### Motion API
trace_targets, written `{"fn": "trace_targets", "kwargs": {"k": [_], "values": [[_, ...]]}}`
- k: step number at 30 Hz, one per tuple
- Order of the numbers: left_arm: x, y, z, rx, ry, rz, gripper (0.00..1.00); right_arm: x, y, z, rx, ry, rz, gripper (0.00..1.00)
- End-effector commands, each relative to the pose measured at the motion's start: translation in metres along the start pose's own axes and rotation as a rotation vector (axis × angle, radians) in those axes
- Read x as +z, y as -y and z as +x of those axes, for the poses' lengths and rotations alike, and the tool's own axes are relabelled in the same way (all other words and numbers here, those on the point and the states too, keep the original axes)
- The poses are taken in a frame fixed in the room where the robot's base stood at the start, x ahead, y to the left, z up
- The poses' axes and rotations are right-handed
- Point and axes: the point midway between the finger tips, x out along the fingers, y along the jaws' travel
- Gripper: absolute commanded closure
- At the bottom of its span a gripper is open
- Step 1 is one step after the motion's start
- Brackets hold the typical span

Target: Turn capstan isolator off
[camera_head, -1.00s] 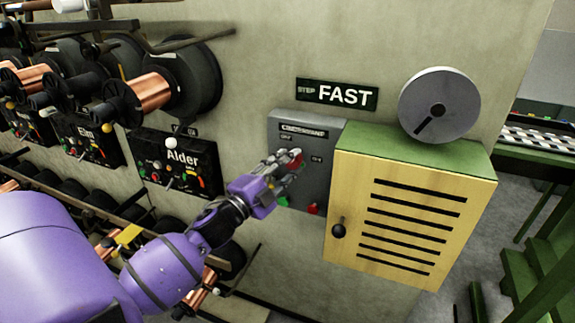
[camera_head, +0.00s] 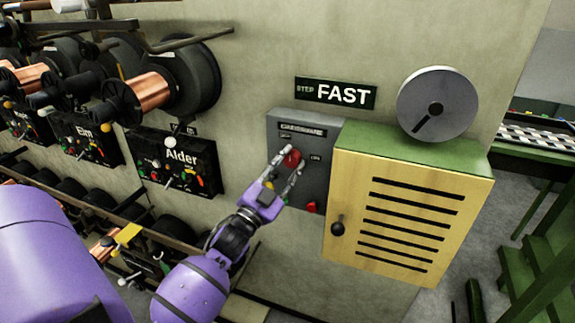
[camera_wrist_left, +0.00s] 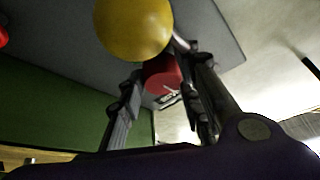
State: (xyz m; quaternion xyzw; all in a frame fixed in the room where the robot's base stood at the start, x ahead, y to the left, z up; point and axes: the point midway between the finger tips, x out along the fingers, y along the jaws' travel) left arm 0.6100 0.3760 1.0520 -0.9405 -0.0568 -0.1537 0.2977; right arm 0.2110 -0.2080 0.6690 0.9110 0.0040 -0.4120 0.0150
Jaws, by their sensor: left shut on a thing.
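The isolator is a grey wall box (camera_head: 315,130) with a small dark label, too blurred to read for certain. Its red rotary knob (camera_head: 291,158) is on the front. My left gripper (camera_head: 290,165) comes up from below, and its fingers are shut on the red knob. In the left wrist view the red knob (camera_wrist_left: 162,74) sits between the two fingers (camera_wrist_left: 165,95). A yellow round button (camera_wrist_left: 133,28) is close in front of that camera. The fingers partly hide the knob, so its exact pointer position cannot be read. My right gripper is not in view.
A yellow louvred cabinet (camera_head: 410,215) with a green top stands close right of the box, a grey reel (camera_head: 437,104) on it. A red button (camera_head: 311,207) is low on the box. The Alder panel (camera_head: 178,165) and copper spools (camera_head: 150,92) are left.

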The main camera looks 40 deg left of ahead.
Motion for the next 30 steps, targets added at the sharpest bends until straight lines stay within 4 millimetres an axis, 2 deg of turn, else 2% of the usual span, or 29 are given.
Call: {"fn": "trace_targets", "kwargs": {"k": [1, 10, 11, 14, 23, 26, 30], "values": [[0.004, -0.007, -0.003, 0.009, 0.008, -0.007, 0.94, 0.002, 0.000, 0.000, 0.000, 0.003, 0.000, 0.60], [0.004, -0.007, -0.002, 0.009, 0.008, -0.006, 0.94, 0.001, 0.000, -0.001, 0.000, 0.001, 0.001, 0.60], [0.004, -0.007, -0.002, 0.009, 0.008, -0.006, 0.64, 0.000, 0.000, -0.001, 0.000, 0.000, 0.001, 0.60], [0.004, -0.006, -0.002, 0.008, 0.007, -0.005, 0.53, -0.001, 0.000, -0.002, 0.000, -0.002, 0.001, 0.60], [0.001, -0.003, -0.002, 0.004, 0.003, -0.002, 0.53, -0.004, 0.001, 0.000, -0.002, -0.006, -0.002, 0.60], [0.002, -0.003, -0.010, 0.004, 0.004, -0.002, 0.53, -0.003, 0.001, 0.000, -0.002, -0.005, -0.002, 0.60], [0.003, -0.003, -0.035, 0.004, 0.007, -0.003, 0.53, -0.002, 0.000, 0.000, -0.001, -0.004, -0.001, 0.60]]}}
